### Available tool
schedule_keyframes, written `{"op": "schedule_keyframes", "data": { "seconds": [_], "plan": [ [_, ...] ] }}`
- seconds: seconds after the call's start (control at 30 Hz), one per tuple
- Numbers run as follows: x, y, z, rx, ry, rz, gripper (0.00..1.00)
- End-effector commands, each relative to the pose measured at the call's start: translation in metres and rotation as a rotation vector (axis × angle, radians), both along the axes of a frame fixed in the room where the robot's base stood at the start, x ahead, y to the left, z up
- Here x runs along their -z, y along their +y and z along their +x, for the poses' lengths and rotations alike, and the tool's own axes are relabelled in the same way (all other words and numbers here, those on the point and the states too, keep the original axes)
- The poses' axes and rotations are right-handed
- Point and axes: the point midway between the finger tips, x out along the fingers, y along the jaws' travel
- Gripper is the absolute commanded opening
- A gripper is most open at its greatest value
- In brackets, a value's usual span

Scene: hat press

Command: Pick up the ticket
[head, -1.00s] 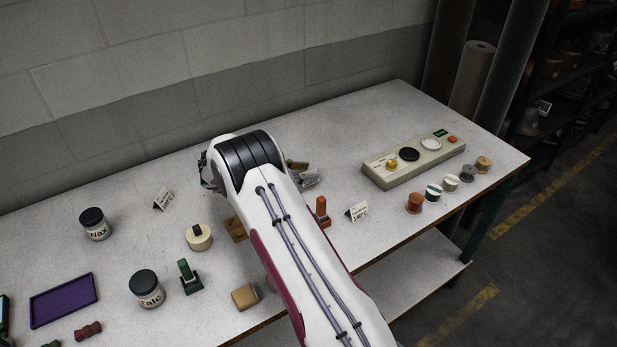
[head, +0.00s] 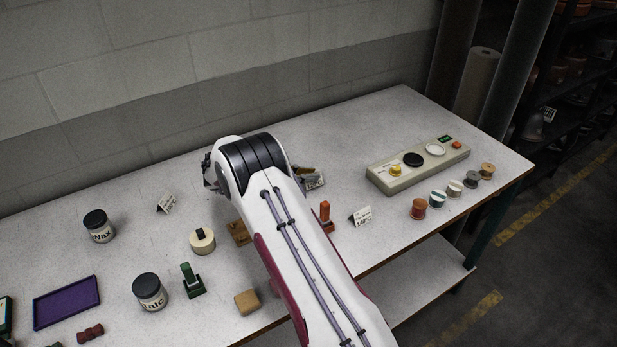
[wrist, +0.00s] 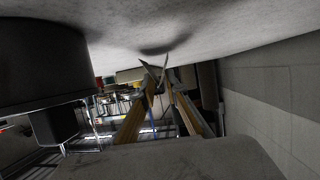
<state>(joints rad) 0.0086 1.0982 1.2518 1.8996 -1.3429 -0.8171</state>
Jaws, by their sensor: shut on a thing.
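Whether the ticket touches the table is unclear.
A control box (head: 418,167) with buttons stands to the right, with several spools in front of it. Folded cards (head: 361,215) stand nearby. Jars (head: 149,291) and a purple tray (head: 66,302) are left.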

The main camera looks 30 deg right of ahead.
Motion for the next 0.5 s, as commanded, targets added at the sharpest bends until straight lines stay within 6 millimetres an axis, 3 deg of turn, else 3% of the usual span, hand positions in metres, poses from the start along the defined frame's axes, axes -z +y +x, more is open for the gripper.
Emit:
{"op": "schedule_keyframes", "data": {
  "seconds": [0.5],
  "plan": [
    [-0.069,0.000,0.000,0.000,-0.003,0.000,0.07]
  ]
}}
